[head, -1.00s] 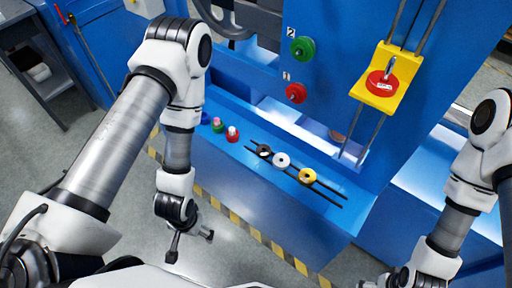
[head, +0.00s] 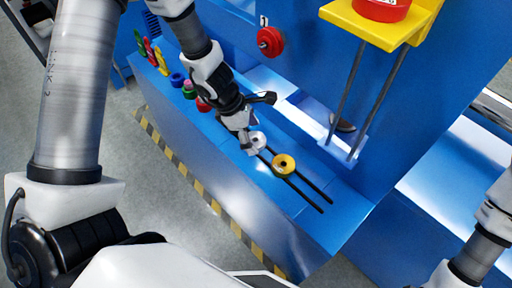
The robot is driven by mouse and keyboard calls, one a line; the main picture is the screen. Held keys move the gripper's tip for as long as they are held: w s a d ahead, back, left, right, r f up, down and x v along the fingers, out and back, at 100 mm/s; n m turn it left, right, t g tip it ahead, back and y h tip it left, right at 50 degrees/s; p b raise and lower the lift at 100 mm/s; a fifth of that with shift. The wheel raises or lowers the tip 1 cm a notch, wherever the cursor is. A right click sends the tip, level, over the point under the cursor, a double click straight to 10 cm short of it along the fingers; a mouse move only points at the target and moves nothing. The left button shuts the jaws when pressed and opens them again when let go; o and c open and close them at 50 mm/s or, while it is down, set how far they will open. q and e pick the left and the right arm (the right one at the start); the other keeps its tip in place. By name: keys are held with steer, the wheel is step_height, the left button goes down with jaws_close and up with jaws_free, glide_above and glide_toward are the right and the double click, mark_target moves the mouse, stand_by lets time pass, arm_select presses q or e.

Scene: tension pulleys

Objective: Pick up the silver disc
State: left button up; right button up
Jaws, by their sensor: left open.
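The silver disc (head: 258,141) lies on the two black rails on the blue ledge, partly covered by my left gripper. My left gripper (head: 261,124) is open with its fingers spread, right over the silver disc's end of the rails. One finger shows beside the disc's left edge and the other points out to the upper right. I cannot tell whether it touches the disc. A yellow disc (head: 284,164) lies farther right along the rails. The black disc is hidden behind my gripper. My right arm shows at the lower right, but its gripper is out of view.
Red (head: 203,104), green and blue (head: 177,79) pieces stand on the ledge left of my gripper. A red knob (head: 270,41) sticks out of the blue wall. The rails' right end is clear.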

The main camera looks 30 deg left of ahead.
arm_select(q)
steer(key=shift+w+d+f, duration=0.1)
steer(key=shift+d+f, duration=0.1)
steer(key=shift+f, duration=0.3)
steer(key=shift+s+r, duration=0.2)
steer(key=shift+r, duration=0.05)
steer(key=c, duration=1.3)
steer(key=shift+c, duration=0.2)
arm_select(e)
steer(key=shift+f, duration=0.2)
steer(key=shift+r, duration=0.1)
